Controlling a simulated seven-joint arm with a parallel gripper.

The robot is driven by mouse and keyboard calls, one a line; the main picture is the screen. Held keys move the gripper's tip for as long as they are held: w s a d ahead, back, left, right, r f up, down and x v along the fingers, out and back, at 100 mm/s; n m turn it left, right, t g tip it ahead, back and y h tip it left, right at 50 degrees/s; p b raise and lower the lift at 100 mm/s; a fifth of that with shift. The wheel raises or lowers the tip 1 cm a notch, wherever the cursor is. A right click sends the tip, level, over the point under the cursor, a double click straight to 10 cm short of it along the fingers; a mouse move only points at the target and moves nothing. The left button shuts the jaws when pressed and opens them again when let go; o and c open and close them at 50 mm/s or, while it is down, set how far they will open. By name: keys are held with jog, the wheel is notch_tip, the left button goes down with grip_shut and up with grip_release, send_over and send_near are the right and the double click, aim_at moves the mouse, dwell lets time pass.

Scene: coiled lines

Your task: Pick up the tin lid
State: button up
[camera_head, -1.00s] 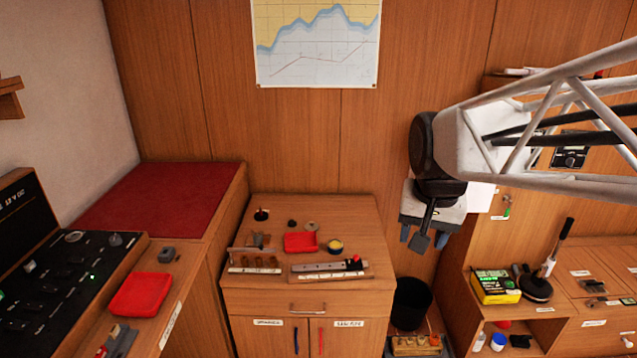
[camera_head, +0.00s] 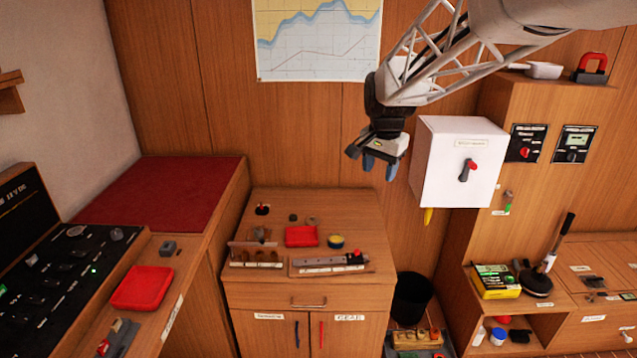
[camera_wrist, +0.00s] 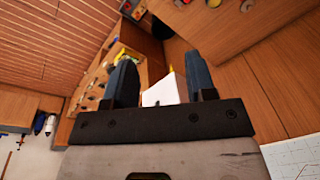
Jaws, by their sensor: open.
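My gripper (camera_head: 379,168) is open and empty, high in front of the wooden wall, above and to the right of the low cabinet. In the wrist view its two blue fingers (camera_wrist: 162,78) stand apart with nothing between them. I cannot make out the tin lid for certain. A small grey round piece (camera_head: 312,219) and a yellow-rimmed round tin or lid (camera_head: 335,241) lie on the cabinet top (camera_head: 350,210), well below the gripper and to its left. Both are too small to tell which, if either, is the lid.
A red tray (camera_head: 301,236), a slotted rack (camera_head: 256,258) and a metal-and-wood bar (camera_head: 330,263) share the cabinet top. A white switch box (camera_head: 455,180) is on the wall right of the gripper. A black bin (camera_head: 411,297) stands below.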

jog(key=w+a+f+m, duration=0.1)
jog(key=w+a+f, duration=0.1)
jog(key=w, duration=0.5)
jog(key=w+a+f+m, duration=0.2)
jog(key=w+f, duration=0.1)
jog(key=w, duration=0.3)
jog(key=m+g, duration=0.2)
jog(key=m, duration=0.5)
send_over(313, 217)
notch_tip(313, 217, down, 32)
jog(key=shift+r, duration=0.25)
jog(key=shift+w+a+f+m, duration=0.1)
jog(key=shift+w+f+m, duration=0.1)
jog(key=shift+f+m, duration=0.15)
jog(key=shift+f, duration=1.35)
jog(key=shift+f, duration=0.1)
jog(key=shift+s+f, duration=0.15)
jog(key=shift+f, duration=2.3)
